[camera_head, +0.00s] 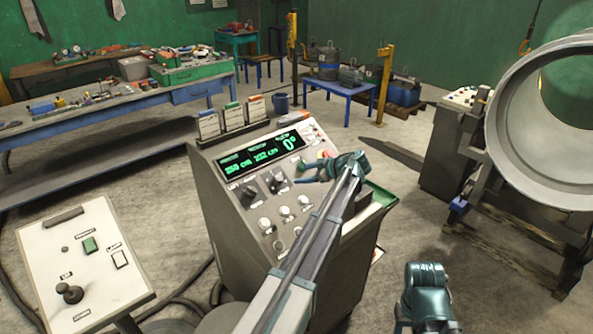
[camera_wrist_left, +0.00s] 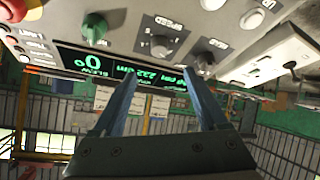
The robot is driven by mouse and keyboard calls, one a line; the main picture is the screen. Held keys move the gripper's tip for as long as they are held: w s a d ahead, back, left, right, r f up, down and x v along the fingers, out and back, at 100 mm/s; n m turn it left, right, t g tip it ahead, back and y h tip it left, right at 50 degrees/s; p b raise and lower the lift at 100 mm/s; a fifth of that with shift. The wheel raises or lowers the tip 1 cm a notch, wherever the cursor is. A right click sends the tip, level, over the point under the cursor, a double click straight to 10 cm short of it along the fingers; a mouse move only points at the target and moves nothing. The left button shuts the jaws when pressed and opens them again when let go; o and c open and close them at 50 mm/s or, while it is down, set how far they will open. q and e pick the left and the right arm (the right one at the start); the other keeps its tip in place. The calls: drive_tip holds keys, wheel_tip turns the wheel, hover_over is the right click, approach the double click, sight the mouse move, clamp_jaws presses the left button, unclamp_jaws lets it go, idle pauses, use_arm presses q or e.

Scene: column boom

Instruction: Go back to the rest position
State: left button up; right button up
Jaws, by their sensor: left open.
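My left gripper (camera_head: 308,172) is over the right part of the sloped control console (camera_head: 230,207), near its coloured controls. In the left wrist view its two blue fingers (camera_wrist_left: 159,78) are spread apart with nothing between them. The console's lit display (camera_wrist_left: 125,68), a green knob (camera_wrist_left: 95,28) and grey knobs (camera_wrist_left: 160,46) show beyond the fingers. Whether a finger touches the panel I cannot tell. A teal part of my other arm (camera_head: 426,292) shows at the bottom right of the head view; its gripper does not show.
A white control box (camera_head: 90,225) with a joystick stands at the lower left. A blue workbench (camera_head: 130,107) is behind it. A large grey ring (camera_head: 505,125) on a stand is at the right. Bare floor (camera_head: 480,265) lies between the console and ring.

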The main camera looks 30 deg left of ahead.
use_arm(q)
drive_tip(key=shift+d+r, duration=0.3)
drive_tip(key=shift+d, duration=0.15)
drive_tip(key=shift+s, duration=0.1)
drive_tip(key=s+d+f+m+h, duration=0.3)
drive_tip(key=s+d+m, duration=0.4)
drive_tip(key=s+d, duration=0.3)
drive_tip(key=s+d+f+m+g+h+b, duration=0.1)
drive_tip(key=s+d+f+m+h, duration=0.3)
drive_tip(key=s+d+m, duration=0.4)
drive_tip(key=s+d+f+m+g+h+b, duration=0.1)
drive_tip(key=s+d+f+m+h, duration=0.2)
drive_tip(key=s+d, duration=1)
drive_tip(key=s+f+m, duration=0.3)
drive_tip(key=s+m, duration=0.1)
drive_tip(key=m, duration=0.1)
drive_tip(key=shift+s, duration=0.4)
